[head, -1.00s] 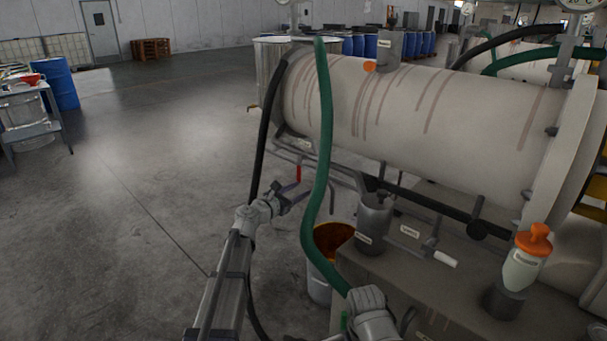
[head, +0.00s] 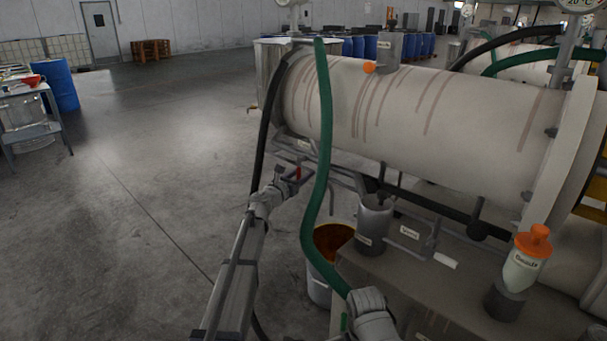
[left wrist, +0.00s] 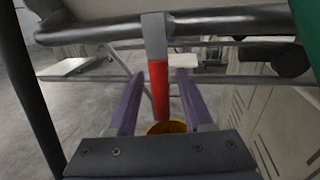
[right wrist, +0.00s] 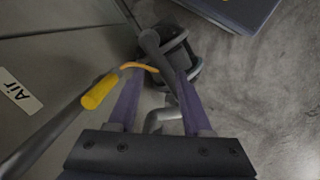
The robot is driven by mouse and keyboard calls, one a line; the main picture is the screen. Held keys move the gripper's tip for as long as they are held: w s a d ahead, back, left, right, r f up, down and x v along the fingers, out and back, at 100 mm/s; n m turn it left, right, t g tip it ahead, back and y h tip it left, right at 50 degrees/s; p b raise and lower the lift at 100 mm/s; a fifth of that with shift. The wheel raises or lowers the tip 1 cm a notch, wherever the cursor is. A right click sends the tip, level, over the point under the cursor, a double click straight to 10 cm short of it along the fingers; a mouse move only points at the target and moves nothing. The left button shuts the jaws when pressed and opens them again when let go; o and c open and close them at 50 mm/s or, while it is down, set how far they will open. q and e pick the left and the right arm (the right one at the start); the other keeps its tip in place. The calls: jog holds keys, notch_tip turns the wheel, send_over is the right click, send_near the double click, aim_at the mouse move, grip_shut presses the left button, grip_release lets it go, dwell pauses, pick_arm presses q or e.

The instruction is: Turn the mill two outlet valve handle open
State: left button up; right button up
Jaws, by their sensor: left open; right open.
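The red valve handle (head: 298,172) hangs down under the near end of the white mill drum (head: 420,100). In the left wrist view the red grip (left wrist: 159,92) hangs from a grey stem (left wrist: 154,35) and lies between the purple fingers. My left gripper (head: 291,178) is open around the handle; I see a gap on both sides of it. My right gripper (right wrist: 158,74) is open, with a grey rod and a yellow lever (right wrist: 99,91) near its fingers. In the head view only part of the right arm shows; its fingers are hidden.
A green hose (head: 322,150) and a black hose (head: 262,140) hang close beside the left arm. A bucket with orange-brown contents (head: 333,241) stands below. A grey cup (head: 374,222) and an orange-capped bottle (head: 527,258) are on the plinth. Open floor lies left.

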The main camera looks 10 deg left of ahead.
pick_arm(q)
jog(key=shift+w+d, duration=0.15)
jog(key=shift+w, duration=0.2)
grip_shut()
dwell(1.2)
